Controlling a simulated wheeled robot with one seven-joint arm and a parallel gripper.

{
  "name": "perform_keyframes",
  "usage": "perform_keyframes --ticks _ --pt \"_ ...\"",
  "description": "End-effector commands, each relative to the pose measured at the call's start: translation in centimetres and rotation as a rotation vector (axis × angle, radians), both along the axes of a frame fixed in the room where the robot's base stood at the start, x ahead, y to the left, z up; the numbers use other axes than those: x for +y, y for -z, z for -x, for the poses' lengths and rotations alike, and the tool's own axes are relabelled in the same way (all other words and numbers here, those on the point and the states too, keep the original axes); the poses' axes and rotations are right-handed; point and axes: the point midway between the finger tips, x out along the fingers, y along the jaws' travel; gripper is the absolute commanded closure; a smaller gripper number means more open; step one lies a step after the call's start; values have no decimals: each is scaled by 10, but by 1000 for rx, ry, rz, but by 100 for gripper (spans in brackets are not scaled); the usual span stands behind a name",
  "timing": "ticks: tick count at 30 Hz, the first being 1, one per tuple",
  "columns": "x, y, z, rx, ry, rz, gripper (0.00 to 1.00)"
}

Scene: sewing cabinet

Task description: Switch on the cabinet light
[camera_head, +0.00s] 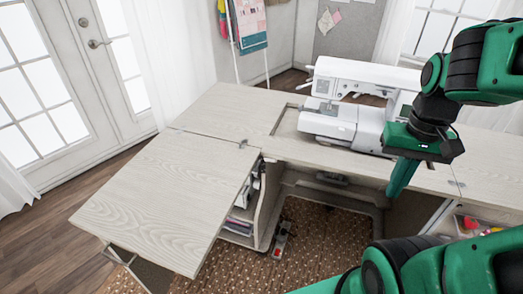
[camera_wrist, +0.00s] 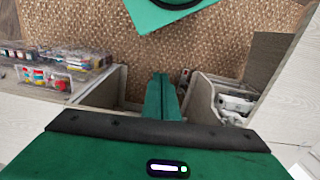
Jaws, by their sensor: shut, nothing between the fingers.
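The sewing cabinet (camera_head: 150,205) has a pale wood top with a leaf folded out to the left, and an open knee space below. No light or switch can be made out for certain. A small dark fixture (camera_head: 332,178) sits under the top at the back of the knee space, too small to identify. My gripper (camera_head: 393,194) is shut and empty, pointing down at the cabinet's front edge, right of the sewing machine's middle. In the wrist view its green fingers (camera_wrist: 162,78) are together, above the cabinet's inner compartments and the carpet.
A white sewing machine (camera_head: 335,115) stands in the top's cutout, close to my gripper. Clear boxes of coloured spools (camera_wrist: 60,68) are at left in the wrist view. A small red and grey item (camera_head: 282,238) lies by the left inner shelf. The folded-out leaf is bare.

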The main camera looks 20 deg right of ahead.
Motion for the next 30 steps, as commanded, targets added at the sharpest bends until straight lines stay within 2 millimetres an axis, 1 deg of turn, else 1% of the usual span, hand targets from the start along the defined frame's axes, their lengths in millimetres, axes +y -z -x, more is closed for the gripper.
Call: perform_keyframes --ticks 10,11,12,14,17,20,21,23,24,26,27,29,30 --pt "0 0 0 0 0 0 100" --pt "0 -1 2 -3 -1 2 100" --pt "0 -5 9 -13 -1 4 100" --pt "-1 -5 4 -14 0 14 100" --pt "-1 -2 -21 -16 5 50 100" --pt "1 3 -59 -30 8 102 100" --pt "4 7 -78 -40 8 125 100" --pt "10 13 -107 -59 8 157 100" --pt "16 17 -126 -74 5 176 100" --pt "28 26 -154 -100 1 200 100" --pt "38 32 -173 -119 -2 214 100" --pt "55 42 -199 -148 -10 228 100" --pt "68 50 -217 -168 -15 236 100"
